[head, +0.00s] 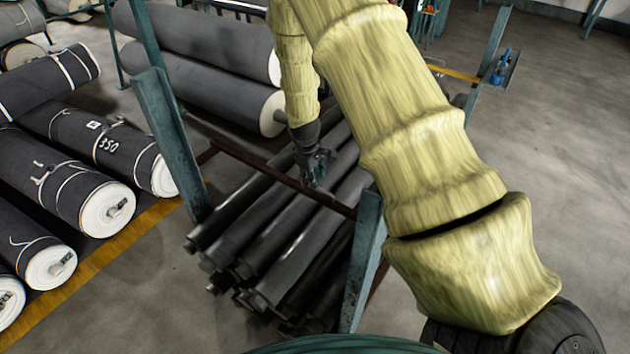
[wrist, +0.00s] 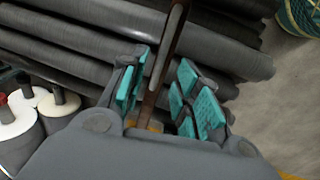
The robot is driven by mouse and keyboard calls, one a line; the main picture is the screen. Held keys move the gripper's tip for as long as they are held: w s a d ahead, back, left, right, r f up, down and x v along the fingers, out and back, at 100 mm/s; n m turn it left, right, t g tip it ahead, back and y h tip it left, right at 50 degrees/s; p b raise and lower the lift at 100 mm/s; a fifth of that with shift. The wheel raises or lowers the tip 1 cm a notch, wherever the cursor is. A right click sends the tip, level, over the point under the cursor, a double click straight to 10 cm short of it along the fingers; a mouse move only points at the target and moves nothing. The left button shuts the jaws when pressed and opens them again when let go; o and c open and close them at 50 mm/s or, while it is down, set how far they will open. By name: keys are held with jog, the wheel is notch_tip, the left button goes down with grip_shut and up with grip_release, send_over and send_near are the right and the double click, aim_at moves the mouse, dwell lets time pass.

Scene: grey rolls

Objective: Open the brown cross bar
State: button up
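The brown cross bar (head: 262,163) spans between two teal posts in front of a stack of dark rolls, slanting down to the right. My gripper (head: 316,170) is at the middle of the bar in the head view, small and partly hidden by the wrist. In the wrist view my gripper (wrist: 162,82) has its teal-padded fingers apart, one on each side of the brown cross bar (wrist: 177,38). The bar runs between them toward the palm. Gaps show between the bar and the pads, so the gripper appears open around it. The bar's far end is out of the wrist view.
The left teal post (head: 172,145) and right teal post (head: 365,255) flank the dark rolls (head: 290,245). Large wrapped rolls (head: 75,180) lie at left beside a yellow floor line (head: 110,255). Bigger grey rolls (head: 215,85) lie behind. Bare floor (head: 560,140) is free at right.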

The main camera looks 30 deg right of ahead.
jog(key=shift+w+d+f+p, duration=0.1)
jog(key=shift+d+f+p, duration=0.15)
jog(key=shift+f, duration=0.8)
jog(key=shift+w+d+f+p, duration=0.1)
jog(key=shift+f+p, duration=0.15)
jog(key=shift+f, duration=0.8)
jog(key=shift+c, duration=0.2)
grip_shut()
